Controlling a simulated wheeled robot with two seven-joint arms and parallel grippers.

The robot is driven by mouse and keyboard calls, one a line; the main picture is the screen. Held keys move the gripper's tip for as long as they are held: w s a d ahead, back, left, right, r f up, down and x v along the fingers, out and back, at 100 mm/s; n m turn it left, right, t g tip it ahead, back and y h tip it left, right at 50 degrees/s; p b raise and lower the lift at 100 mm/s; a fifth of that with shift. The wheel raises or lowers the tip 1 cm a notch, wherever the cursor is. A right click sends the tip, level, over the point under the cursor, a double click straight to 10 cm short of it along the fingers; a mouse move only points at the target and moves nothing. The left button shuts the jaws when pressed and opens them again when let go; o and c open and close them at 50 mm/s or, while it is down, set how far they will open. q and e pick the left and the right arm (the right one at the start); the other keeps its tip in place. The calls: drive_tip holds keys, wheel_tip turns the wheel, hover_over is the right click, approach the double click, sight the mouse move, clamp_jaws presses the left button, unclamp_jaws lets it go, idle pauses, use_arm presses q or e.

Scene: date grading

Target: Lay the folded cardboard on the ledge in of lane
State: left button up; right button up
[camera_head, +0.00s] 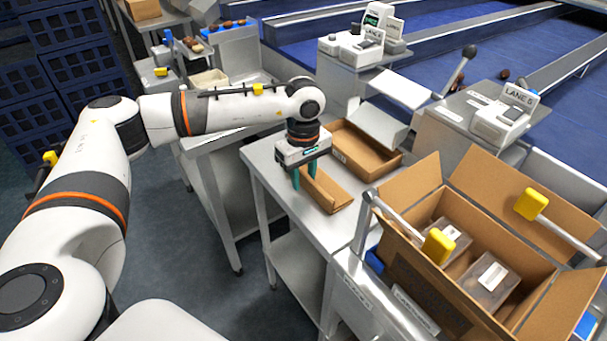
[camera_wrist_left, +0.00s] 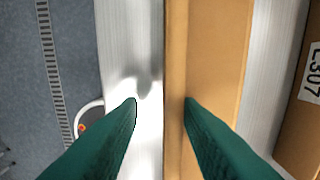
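The folded cardboard (camera_head: 332,190) is a brown L-shaped piece with a raised side, lying on a steel table (camera_head: 270,172). My left gripper (camera_head: 305,182) points down at its left side. In the left wrist view my left gripper (camera_wrist_left: 160,104) has its two green fingers apart. The cardboard's upright edge (camera_wrist_left: 175,60) runs between them, and the right finger is over the brown face. I cannot tell whether either finger touches it. My right gripper is in neither view. I cannot tell which surface is the ledge that is meant.
A shallow brown tray (camera_head: 365,150) stands right behind the cardboard. A large open carton (camera_head: 470,215) with clear packs is at the right, with yellow-tipped levers (camera_head: 437,245) beside it. A lane machine (camera_head: 500,118) marked LANE 5 stands behind. Blue crates (camera_head: 85,70) are at the far left.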

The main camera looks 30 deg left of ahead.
use_arm(q)
drive_tip(key=shift+r, duration=0.5)
wheel_tip(320, 180, up, 11)
drive_tip(key=shift+r+b, duration=0.15)
drive_tip(key=shift+b, duration=0.3)
